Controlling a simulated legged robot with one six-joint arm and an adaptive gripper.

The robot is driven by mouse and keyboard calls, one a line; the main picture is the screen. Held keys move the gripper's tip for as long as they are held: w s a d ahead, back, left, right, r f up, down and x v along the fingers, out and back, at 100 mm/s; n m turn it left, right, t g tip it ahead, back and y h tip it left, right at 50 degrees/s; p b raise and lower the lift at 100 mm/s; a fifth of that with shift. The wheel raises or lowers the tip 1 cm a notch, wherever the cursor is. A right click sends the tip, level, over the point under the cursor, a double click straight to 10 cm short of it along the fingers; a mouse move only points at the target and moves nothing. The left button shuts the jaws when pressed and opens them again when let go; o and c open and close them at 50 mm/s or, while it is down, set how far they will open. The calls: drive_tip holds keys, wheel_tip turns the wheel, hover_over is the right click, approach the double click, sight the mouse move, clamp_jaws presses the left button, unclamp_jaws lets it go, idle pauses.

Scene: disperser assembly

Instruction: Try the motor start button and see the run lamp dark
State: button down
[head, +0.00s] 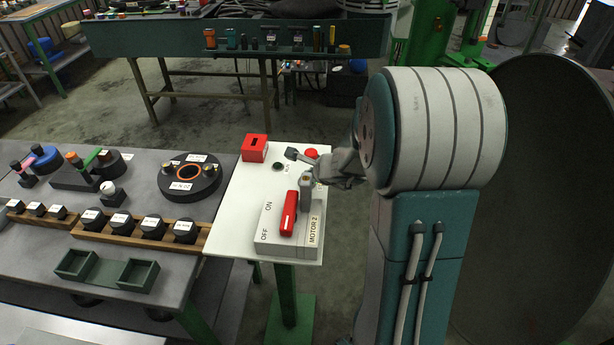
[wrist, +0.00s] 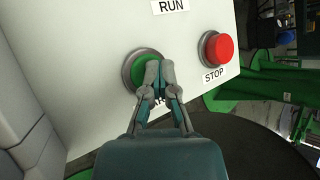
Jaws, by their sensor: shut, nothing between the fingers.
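The green start button (wrist: 145,66) sits in a grey ring on the white panel in the wrist view. My gripper (wrist: 158,70) is shut and empty, its fingertips over the button's right part; whether they press it I cannot tell. The label below the button is mostly covered. A RUN label (wrist: 172,6) shows at the top edge, with its lamp out of that frame. In the head view a small dark round fitting (head: 277,167), apparently the run lamp, shows no glow. My gripper hides the start button there.
The red stop button (wrist: 217,47) is close to the right of the start button. On the white panel (head: 238,215) are a red slotted box (head: 255,148) and the MOTOR 2 switch with a red handle (head: 289,213). A grey bench with parts stands at the left.

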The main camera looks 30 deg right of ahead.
idle(0.3)
drive_tip(key=shift+r, duration=1.25)
drive_tip(key=shift+r, duration=2.5)
drive_tip(key=s+a+r+n+g+y, duration=0.1)
drive_tip(key=s+a+r+n, duration=0.4)
drive_tip(key=a+n, duration=0.35)
drive_tip(key=s+a+r+n+g+h, duration=0.1)
drive_tip(key=s+a+n, duration=0.2)
drive_tip(key=s+n, duration=0.5)
drive_tip(key=s+a+r+n+g+h, duration=0.1)
drive_tip(key=s+a+n, duration=0.2)
drive_tip(key=s+n, duration=0.6)
drive_tip(key=s, duration=0.3)
drive_tip(key=shift+r+g, duration=0.3)
drive_tip(key=shift+r, duration=0.05)
